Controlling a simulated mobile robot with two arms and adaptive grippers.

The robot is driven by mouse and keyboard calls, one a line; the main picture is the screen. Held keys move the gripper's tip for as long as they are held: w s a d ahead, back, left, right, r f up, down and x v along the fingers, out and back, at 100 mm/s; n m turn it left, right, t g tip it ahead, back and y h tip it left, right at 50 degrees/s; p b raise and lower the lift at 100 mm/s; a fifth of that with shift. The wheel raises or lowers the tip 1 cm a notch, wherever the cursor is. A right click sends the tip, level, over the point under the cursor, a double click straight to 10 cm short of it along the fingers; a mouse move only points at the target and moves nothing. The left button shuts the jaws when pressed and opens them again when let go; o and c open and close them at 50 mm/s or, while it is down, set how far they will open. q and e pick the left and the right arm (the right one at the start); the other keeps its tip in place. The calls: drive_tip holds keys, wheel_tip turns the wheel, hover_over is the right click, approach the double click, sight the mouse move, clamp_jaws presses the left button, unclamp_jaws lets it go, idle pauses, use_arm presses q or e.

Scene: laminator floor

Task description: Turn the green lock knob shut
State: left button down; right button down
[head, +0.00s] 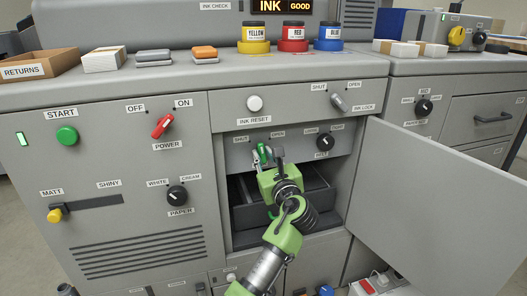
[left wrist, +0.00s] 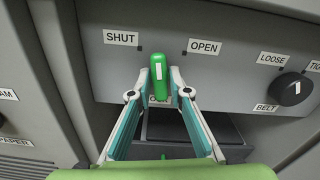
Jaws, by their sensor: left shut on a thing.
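The green lock knob (head: 262,151) is on the upper panel inside the open bay of the machine. In the left wrist view the knob (left wrist: 158,72) points nearly straight up, between the SHUT label (left wrist: 121,38) on the left and the OPEN label (left wrist: 204,47) on the right. My left gripper (head: 269,158) reaches into the bay from below. In the left wrist view its two fingers (left wrist: 159,88) are closed on either side of the knob. The label below the knob is mostly hidden by the fingers. My right gripper is not in view.
An open door (head: 440,200) hangs to the right of the bay. A black belt knob (head: 325,142) sits right of the green knob. A dark drawer (head: 245,217) lies below. The ink lock knob (head: 339,102) is above, and the red power knob (head: 162,126) is left.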

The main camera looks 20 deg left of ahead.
use_arm(q)
drive_tip(key=n+p, duration=0.1)
drive_tip(key=n, duration=0.2)
drive_tip(key=shift+n, duration=2)
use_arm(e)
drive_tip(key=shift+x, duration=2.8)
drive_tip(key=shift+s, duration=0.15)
use_arm(q)
drive_tip(key=c, duration=1.9)
unclamp_jaws()
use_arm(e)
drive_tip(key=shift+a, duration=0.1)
use_arm(q)
drive_tip(key=shift+s+d, duration=0.2)
drive_tip(key=v, duration=0.7)
